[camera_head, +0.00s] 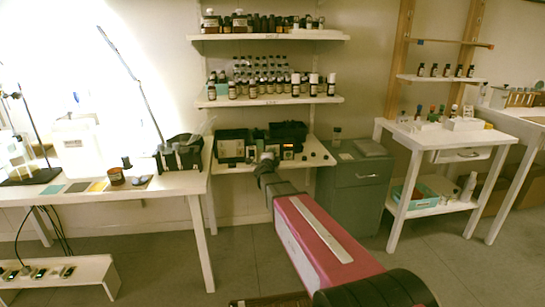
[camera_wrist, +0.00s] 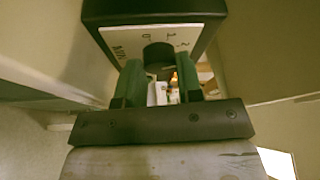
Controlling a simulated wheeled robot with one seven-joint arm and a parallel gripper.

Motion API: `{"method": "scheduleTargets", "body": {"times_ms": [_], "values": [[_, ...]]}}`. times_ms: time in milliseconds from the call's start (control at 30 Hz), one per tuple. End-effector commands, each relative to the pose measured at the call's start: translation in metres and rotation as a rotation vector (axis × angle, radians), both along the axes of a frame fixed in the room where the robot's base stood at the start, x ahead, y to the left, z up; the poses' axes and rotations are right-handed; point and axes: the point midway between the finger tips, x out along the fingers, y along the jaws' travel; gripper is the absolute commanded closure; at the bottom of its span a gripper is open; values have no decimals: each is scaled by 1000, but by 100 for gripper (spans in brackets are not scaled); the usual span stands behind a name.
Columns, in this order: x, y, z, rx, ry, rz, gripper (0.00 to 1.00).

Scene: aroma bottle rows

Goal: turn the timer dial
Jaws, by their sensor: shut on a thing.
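In the wrist view the timer (camera_wrist: 205,15) is a dark box with a pale face carrying numbers and the letters MIN. Its dark round dial (camera_wrist: 158,52) sits at the middle of the face. My gripper (camera_wrist: 160,73) has its two green fingers on either side of the dial, shut on it. In the head view my gripper (camera_head: 268,168) reaches the front of the low white shelf among dark boxes. I cannot tell there which part is the dial.
A dark box with a pale panel (camera_head: 231,147) stands left of my gripper. A small device with an orange display (camera_head: 288,151) is to its right. A grey cabinet (camera_head: 358,190) stands close on the right. Shelves of bottles (camera_head: 270,99) hang above.

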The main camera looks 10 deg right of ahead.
Motion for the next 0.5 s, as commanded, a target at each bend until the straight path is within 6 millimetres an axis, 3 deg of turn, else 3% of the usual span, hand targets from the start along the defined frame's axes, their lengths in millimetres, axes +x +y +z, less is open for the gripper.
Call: {"method": "scheduleTargets", "body": {"times_ms": [167,200,233,500], "values": [[0,-1,0,0,0,-2,90],[0,-1,0,0,0,-2,54],[0,-1,0,0,0,-2,44],[0,0,0,-1,0,-1,41]]}}
